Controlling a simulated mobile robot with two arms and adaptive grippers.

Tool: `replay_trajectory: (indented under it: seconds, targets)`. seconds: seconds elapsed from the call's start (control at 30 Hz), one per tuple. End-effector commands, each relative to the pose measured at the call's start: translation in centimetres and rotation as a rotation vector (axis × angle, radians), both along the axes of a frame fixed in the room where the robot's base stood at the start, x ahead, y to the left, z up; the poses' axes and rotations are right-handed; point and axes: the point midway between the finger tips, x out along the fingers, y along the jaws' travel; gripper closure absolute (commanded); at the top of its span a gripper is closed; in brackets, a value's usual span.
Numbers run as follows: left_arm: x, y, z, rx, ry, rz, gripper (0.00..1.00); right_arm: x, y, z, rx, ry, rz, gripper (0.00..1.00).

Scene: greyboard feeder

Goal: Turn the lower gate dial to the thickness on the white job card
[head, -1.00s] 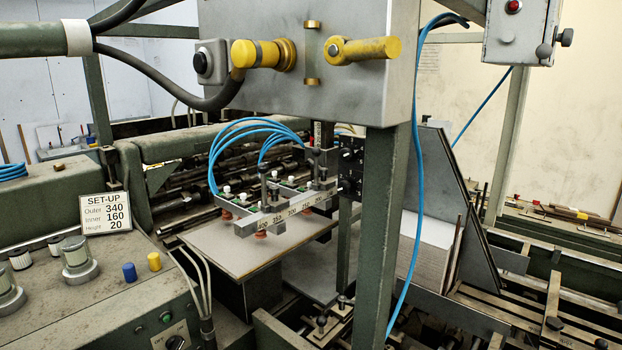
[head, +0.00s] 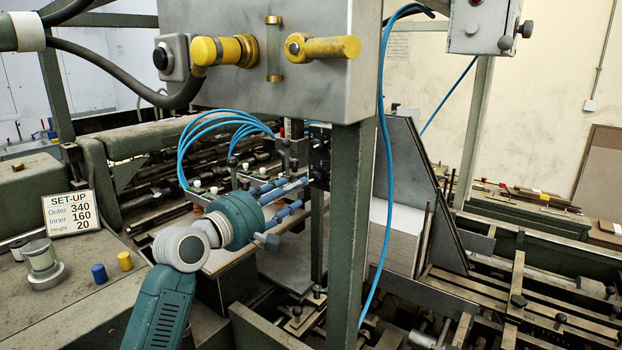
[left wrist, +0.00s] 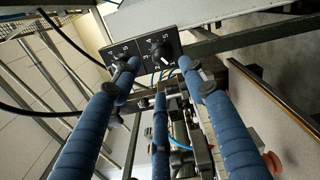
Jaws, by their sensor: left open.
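A white card (head: 71,213) reads SET-UP, Outer 340, Inner 160, Height 20; no thickness is legible.
Blue hoses (head: 383,180) hang beside the green post (head: 351,230). Yellow handles (head: 322,48) stick out of the grey box above. A board stack (head: 394,238) stands right of the post. A console with blue (head: 99,273) and yellow buttons is at lower left.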

Motion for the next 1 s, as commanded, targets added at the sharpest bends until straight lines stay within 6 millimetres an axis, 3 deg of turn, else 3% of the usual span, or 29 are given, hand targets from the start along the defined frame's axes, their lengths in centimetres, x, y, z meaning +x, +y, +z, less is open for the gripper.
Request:
replay_trajectory:
  seconds: [0.4,0.9,1.0]
  targets:
    - [5.7,-4.3,0.2,0.003,0.000,-0.001,0.57,0.0,0.0,2.4,0.000,0.000,0.000,0.60]
    - [6.9,-5.1,0.0,0.003,-0.001,0.001,0.57,0.0,0.0,2.7,0.000,0.001,-0.001,0.60]
    - [6.9,-5.1,0.0,0.004,-0.001,0.001,0.75,0.0,0.0,2.7,0.000,0.001,-0.001,0.60]
